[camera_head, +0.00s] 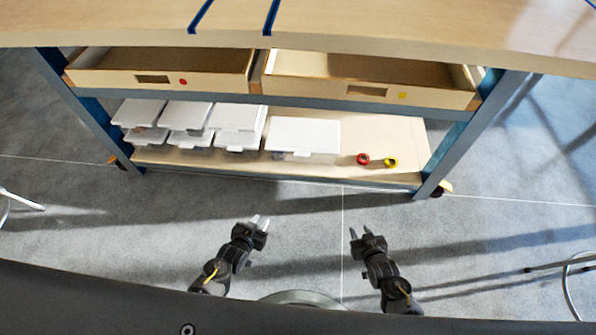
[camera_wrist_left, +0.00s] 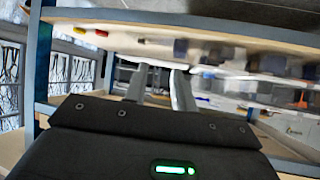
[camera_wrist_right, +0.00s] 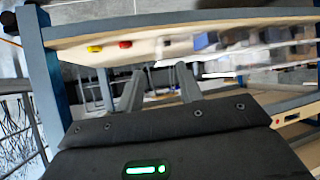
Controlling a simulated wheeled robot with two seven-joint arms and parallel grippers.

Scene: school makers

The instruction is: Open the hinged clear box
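Several clear boxes with white lids stand on the lower shelf in the head view. The largest box (camera_head: 303,136) is at the right end of the group, with its lid down flat. Smaller lidded boxes (camera_head: 185,116) stand to its left; their lids look down. Which one is the hinged box I cannot tell. My left gripper (camera_head: 259,221) is open and empty, in front of and below the shelf. My right gripper (camera_head: 360,232) is also open and empty, further right. Neither touches a box. In both wrist views the boxes look blurred.
A red tape roll (camera_head: 363,159) and a yellow tape roll (camera_head: 391,163) lie right of the large box on the lower shelf (camera_head: 400,135). Two open drawers (camera_head: 160,70) (camera_head: 370,80) overhang the shelf. Blue legs (camera_head: 455,150) bound it. The floor before it is clear.

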